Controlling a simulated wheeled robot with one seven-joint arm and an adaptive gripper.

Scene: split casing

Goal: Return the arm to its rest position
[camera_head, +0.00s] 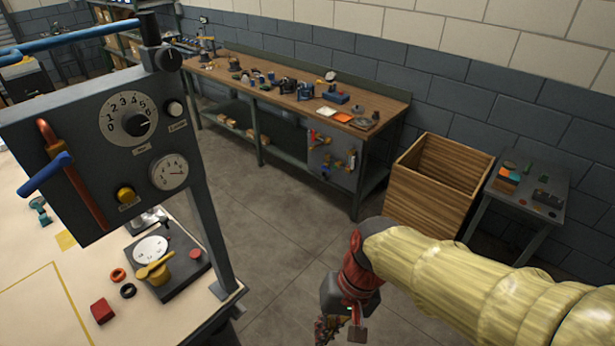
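My arm (450,275) comes in from the lower right in a pale yellow sleeve and ends in a dark red wrist. My gripper (330,330) hangs below the wrist at the bottom edge, over the grey floor and apart from the tables. Its fingertips are small and partly cut off by the frame, so I cannot tell whether it is open or shut. I see nothing clearly held in it.
A control panel (85,130) with dials stands on a post over the pale worktable (40,300) at left. A wooden crate (412,200) and a small grey table (560,185) stand at right. A long workbench (290,97) lines the wall. The middle floor (270,240) is clear.

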